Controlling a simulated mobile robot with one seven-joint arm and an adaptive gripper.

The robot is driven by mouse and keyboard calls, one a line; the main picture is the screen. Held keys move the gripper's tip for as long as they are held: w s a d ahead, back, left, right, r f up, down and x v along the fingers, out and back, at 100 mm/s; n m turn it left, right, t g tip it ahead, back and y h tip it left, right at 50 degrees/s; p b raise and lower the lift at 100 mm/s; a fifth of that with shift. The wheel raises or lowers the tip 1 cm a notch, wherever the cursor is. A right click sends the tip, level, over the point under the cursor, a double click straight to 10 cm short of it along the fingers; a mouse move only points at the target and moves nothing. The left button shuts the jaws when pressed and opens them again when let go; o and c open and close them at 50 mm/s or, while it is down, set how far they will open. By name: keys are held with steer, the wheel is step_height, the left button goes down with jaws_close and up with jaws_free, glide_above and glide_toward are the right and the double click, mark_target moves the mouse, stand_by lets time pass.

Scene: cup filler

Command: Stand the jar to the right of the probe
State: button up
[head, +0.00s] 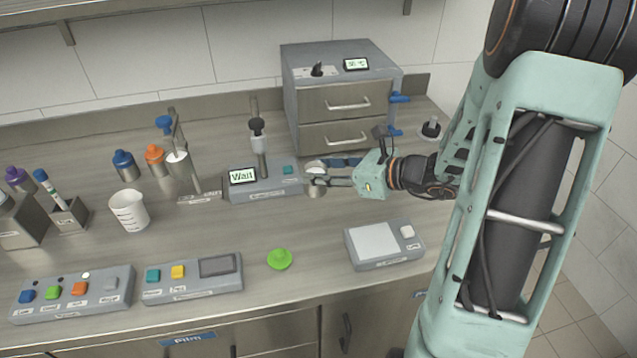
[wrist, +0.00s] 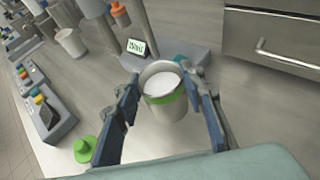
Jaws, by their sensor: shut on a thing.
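The jar (wrist: 166,108) is grey with a green band and white contents, open at the top, between the two fingers of my gripper (wrist: 163,84). In the head view the jar (head: 316,191) is small and partly hidden by my gripper (head: 328,174), which is shut on it just right of the box with the "Wait" display (head: 262,188). The jar looks roughly upright; whether its base touches the counter I cannot tell. A dark-collared upright part (head: 257,135) rises at this box. I cannot tell for sure which part is the probe.
A drawer cabinet (head: 345,95) stands behind my gripper. A flat plate device (head: 384,245) lies in front, right of a green lid (head: 280,259). A white cup (head: 129,210), a blue-topped stand (head: 172,135) and button boxes (head: 72,293) are to the left. The counter between is bare.

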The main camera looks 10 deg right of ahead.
steer(key=shift+w+f, duration=1)
steer(key=shift+f, duration=0.2)
steer(key=shift+w+f, duration=0.1)
steer(key=shift+f, duration=1.45)
steer(key=shift+f+b, duration=0.2)
steer(key=shift+b, duration=0.2)
steer(key=o, duration=1.3)
steer(key=shift+c, duration=0.2)
steer(key=shift+r, duration=0.1)
